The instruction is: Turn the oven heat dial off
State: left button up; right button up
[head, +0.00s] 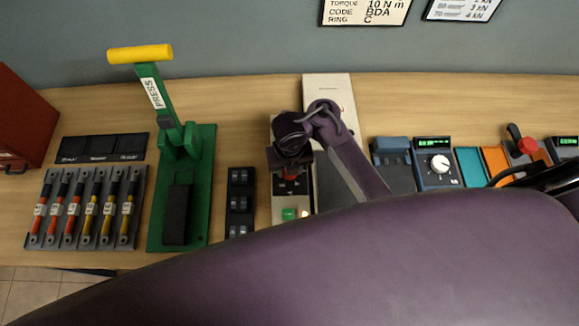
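A white round dial (439,164) sits on the front of a dark blue unit (432,181) with a green lit display, right of centre. No readable label shows whether this is the oven heat dial. A pale control panel (278,214) with a green button (289,214) and a red part (291,177) stands at the centre. My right gripper (290,178) points down over this panel, apart from the white dial. Its fingertips are too small and dark to tell open from shut, or whether they touch the red part. My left gripper is not in view.
A green press (209,180) with a yellow-handled lever stands at left. Beside it are a rack of red and yellow tools (87,237), a black switch block (240,181) and a red box (15,115). My purple arm hides much of the bench front.

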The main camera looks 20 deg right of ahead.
jog(key=shift+w+r+n, duration=0.1)
jog(key=shift+n, duration=0.5)
jog(key=o, duration=1)
